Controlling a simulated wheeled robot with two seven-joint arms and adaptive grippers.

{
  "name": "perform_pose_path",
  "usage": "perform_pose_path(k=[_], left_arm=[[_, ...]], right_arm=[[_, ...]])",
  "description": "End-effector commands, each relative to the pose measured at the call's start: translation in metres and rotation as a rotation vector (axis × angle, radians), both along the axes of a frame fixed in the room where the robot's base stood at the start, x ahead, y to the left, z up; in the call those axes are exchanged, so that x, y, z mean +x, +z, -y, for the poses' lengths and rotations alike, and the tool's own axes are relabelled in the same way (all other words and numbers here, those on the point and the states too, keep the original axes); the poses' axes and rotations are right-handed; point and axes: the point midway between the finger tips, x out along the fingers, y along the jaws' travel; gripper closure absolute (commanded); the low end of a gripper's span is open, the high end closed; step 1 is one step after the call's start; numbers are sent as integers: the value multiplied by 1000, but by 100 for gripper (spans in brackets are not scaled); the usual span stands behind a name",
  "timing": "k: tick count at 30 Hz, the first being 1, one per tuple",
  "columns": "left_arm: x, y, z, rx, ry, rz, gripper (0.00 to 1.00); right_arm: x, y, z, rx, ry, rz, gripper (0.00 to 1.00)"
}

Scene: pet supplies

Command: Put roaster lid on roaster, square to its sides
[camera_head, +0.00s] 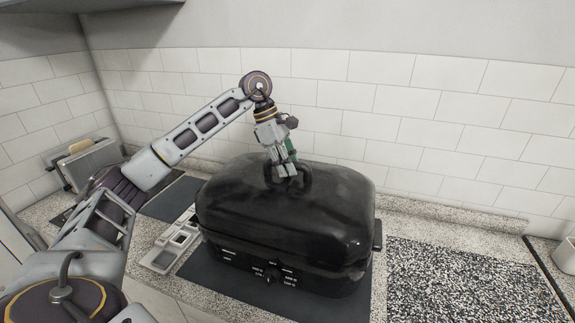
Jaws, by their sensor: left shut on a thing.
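The black roaster lid (325,213) sits over the black roaster (293,277), and its sides look about in line with the roaster's sides. I cannot tell whether the lid rests fully on the rim. My left gripper (287,178) reaches down from above and is shut on the lid's loop handle (306,174). The roaster stands on a dark mat (208,272), its dial and white markings facing the front. The far side of the lid and roaster is hidden. My right gripper is not in view.
A toaster (88,160) stands at the back left. A grey compartment tray (168,248) lies left of the roaster. A speckled dark mat (470,280) lies at the right, clear on top. A white container (566,258) is at the right edge. A tiled wall closes the back.

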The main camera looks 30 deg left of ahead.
Motion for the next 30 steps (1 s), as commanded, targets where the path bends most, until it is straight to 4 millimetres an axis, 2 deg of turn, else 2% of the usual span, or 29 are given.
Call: perform_pose_path(k=[30], left_arm=[[0,-4,0,-2,1,5,100]], right_arm=[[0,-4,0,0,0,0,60]])
